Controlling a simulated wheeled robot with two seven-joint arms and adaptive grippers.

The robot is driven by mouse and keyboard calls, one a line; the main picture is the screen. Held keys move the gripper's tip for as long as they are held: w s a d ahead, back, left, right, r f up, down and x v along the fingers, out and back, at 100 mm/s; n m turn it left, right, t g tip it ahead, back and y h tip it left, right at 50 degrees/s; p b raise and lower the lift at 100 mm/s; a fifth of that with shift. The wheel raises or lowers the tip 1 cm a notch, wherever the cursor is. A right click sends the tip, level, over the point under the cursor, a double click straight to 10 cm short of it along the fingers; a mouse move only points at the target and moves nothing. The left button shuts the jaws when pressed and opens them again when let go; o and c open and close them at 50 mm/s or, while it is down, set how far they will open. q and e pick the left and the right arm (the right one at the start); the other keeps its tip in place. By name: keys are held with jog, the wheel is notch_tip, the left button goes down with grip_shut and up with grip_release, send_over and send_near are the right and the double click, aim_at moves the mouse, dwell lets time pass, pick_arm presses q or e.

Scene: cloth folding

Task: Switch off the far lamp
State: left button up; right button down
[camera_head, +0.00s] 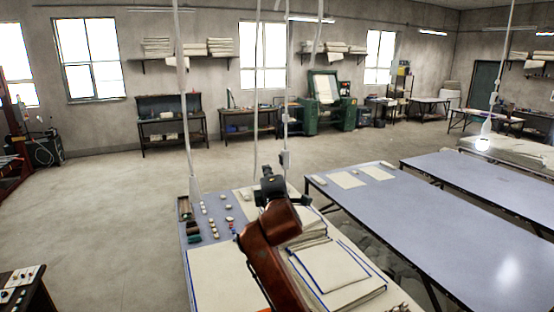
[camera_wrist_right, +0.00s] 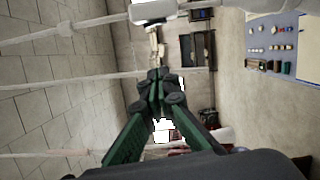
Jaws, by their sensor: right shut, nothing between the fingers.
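A lit hanging lamp (camera_head: 484,142) glows at the far right in the head view, low over a pale table. Several pale cords hang from above near my right arm. In the right wrist view the closed fingertips (camera_wrist_right: 160,80) are apart from a white fitting (camera_wrist_right: 152,10) on a cord at the top edge. I cannot tell which cord belongs to the far lamp. My left gripper is not in view.
A table with stacked blue-edged cloths (camera_head: 338,272) and small items lies under my right arm. Long blue tables (camera_head: 440,235) stand to the right. Workbenches (camera_head: 172,120) line the back wall. The floor (camera_head: 110,215) at left is clear.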

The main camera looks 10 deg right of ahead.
aim_at(280, 160)
jog(key=w+d+p, duration=0.3)
jog(key=w+d, duration=0.1)
jog(key=w, duration=0.2)
jog(key=shift+d+r+p, duration=0.15)
jog(key=shift+r+p, duration=0.15)
jog(key=shift+r, duration=0.05)
